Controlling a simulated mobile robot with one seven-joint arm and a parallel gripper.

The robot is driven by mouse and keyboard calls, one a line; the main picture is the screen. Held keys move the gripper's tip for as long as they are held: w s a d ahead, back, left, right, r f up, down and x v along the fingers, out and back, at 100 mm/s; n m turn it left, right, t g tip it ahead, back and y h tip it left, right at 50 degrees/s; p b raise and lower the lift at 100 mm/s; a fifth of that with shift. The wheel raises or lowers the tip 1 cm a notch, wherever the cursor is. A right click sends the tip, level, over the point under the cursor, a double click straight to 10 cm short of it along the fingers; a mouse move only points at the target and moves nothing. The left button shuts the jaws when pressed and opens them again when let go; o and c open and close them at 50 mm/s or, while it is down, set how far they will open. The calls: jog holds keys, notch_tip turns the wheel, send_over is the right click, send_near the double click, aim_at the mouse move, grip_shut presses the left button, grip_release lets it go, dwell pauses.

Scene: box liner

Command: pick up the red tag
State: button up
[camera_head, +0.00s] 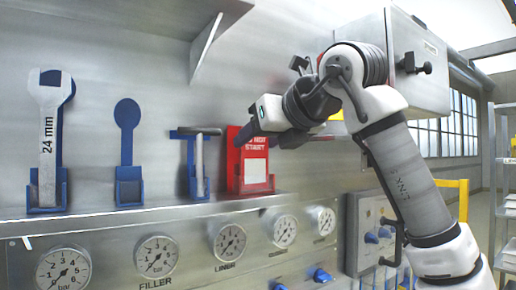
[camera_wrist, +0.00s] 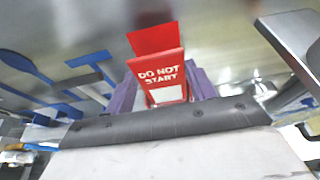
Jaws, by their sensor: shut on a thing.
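The red tag (camera_head: 254,160) has white "DO NOT START" lettering and a pale box below it. In the head view it is upright at the red spot on the wall panel, at the right end of the tool row. My gripper (camera_head: 262,124) is at its upper part, coming from the right. In the wrist view the tag (camera_wrist: 162,74) stands between my purple fingers, and my gripper (camera_wrist: 166,92) is shut on it. Another red piece (camera_wrist: 152,38) shows behind the tag. The tag's lower end is hidden in the wrist view, and I cannot tell if it is clear of its holder.
Left of the tag, a hammer (camera_head: 199,160), an empty blue spanner-like outline (camera_head: 127,125) and a 24 mm wrench (camera_head: 48,150) line the panel. A ledge with gauges (camera_head: 230,242) runs below. A shelf (camera_head: 218,25) juts out above, and a grey box (camera_head: 425,70) is upper right.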

notch_tip(320, 180, up, 20)
jog(key=p, duration=1.1)
